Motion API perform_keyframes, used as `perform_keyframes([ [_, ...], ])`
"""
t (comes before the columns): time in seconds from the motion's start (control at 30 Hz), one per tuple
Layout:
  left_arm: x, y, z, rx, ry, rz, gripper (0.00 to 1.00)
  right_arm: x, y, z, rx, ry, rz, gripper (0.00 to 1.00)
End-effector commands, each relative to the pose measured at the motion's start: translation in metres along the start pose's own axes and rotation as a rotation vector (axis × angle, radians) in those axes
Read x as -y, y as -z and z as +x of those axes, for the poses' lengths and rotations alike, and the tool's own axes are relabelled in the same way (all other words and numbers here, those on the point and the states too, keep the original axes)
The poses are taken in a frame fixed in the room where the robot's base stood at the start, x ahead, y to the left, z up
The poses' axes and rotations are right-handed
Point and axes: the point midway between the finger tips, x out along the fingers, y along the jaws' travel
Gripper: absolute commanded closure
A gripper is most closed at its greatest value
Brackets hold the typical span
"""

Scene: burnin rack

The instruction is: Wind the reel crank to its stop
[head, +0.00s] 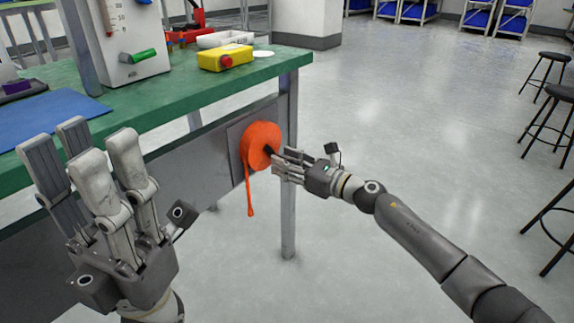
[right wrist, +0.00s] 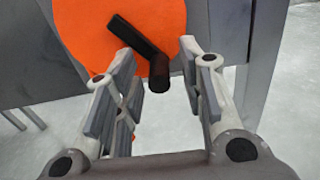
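The orange reel (head: 258,143) is mounted on a grey plate on the side of the green-topped bench, with an orange strap end (head: 250,200) hanging below it. In the right wrist view the reel (right wrist: 85,30) carries a black crank (right wrist: 138,36), whose arm runs down and right to a dark knob (right wrist: 161,75). My right gripper (head: 280,162) is at the reel. In the wrist view its fingers (right wrist: 158,85) are apart, with the knob between and just beyond their tips and gaps on both sides. My left gripper (head: 85,148) is open and empty, in front of the bench.
On the green bench (head: 170,105) are a yellow box with a red button (head: 225,58), a white tray (head: 225,38), a grey-white unit with a green handle (head: 130,45) and a blue mat (head: 45,118). Black stools (head: 555,95) stand at right. The floor between is clear.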

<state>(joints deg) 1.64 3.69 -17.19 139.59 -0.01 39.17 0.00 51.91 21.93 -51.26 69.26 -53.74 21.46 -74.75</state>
Motion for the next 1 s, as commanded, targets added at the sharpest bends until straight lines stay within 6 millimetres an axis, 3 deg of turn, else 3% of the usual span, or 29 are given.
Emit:
perform_keyframes([
  [0.17,0.0,0.0001,0.0004,0.0,0.0,0.0,0.66,0.0001,-0.0002,-0.0001,0.0,0.0,0.0,0.63],
  [0.47,-0.0002,0.0001,0.0003,0.0,0.0,0.0,0.66,0.0001,-0.0001,-0.0003,0.0,0.0,0.001,1.0],
  [1.0,0.001,0.0016,0.0052,0.003,0.007,-0.002,0.66,-0.0026,0.0011,-0.0008,-0.002,0.002,0.076,1.0],
])
